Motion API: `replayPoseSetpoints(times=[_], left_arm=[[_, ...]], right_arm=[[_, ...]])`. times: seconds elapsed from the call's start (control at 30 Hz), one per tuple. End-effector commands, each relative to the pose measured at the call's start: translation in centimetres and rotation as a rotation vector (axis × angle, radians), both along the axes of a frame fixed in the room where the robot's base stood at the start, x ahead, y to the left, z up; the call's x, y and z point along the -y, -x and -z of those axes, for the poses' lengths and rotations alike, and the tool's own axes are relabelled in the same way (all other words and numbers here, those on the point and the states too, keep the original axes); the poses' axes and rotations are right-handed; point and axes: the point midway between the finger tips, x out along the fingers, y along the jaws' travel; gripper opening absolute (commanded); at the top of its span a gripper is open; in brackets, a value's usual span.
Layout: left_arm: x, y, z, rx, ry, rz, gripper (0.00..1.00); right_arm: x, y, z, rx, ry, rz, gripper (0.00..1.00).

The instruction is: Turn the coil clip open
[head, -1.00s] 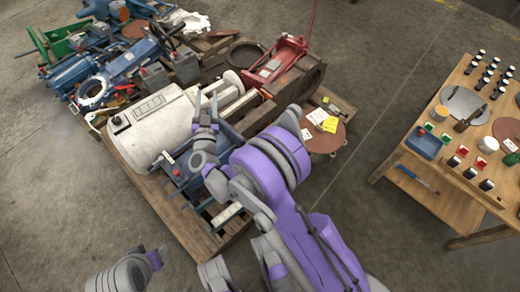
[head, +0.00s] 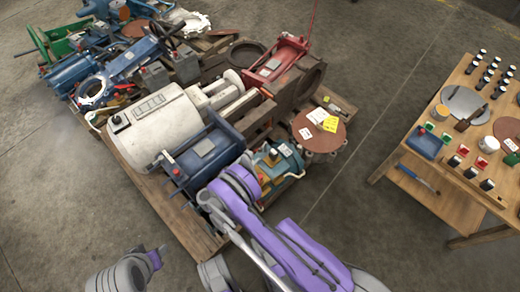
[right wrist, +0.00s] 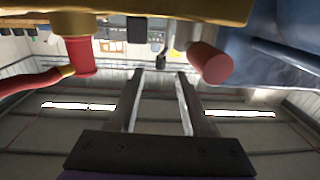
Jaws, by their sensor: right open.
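I cannot pick out the coil clip for certain in either view. A teal machine with orange and yellow parts (head: 278,162) stands on the pallet beside my right wrist in the head view. In the right wrist view, a red cylinder end (right wrist: 210,63) and a red-and-yellow fitting (right wrist: 80,57) lie beyond the fingertips, under a yellow edge (right wrist: 150,8). My right gripper (right wrist: 159,75) is open, with nothing between its fingers. In the head view its fingers are hidden behind my wrist. My left arm end shows at the lower left; its fingers cannot be made out clearly.
A blue motor frame (head: 205,150) and a large cream cylinder (head: 155,125) fill the pallet left of my right arm. A brown round lid with tags (head: 318,132) stands right of it. A wooden table (head: 415,165) is at the right. Floor between is clear.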

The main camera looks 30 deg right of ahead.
Motion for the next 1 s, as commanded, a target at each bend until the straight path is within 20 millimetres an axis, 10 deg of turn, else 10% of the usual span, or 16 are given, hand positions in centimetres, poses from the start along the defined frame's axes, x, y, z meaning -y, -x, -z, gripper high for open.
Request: replayPoseSetpoints(times=[0.3,0.73,1.0], left_arm=[[0.0,-0.2,0.8,0.001,0.000,0.000,0.50],[0.0,-0.2,0.9,0.001,0.000,0.000,0.50],[0.0,-0.2,0.9,0.001,0.000,0.000,0.50]], right_arm=[[4.8,-2.0,0.0,0.000,0.001,0.000,0.49],[5.7,-2.4,-0.1,0.001,0.001,-0.002,0.49],[5.7,-2.4,-0.1,0.001,0.001,-0.002,0.00]])
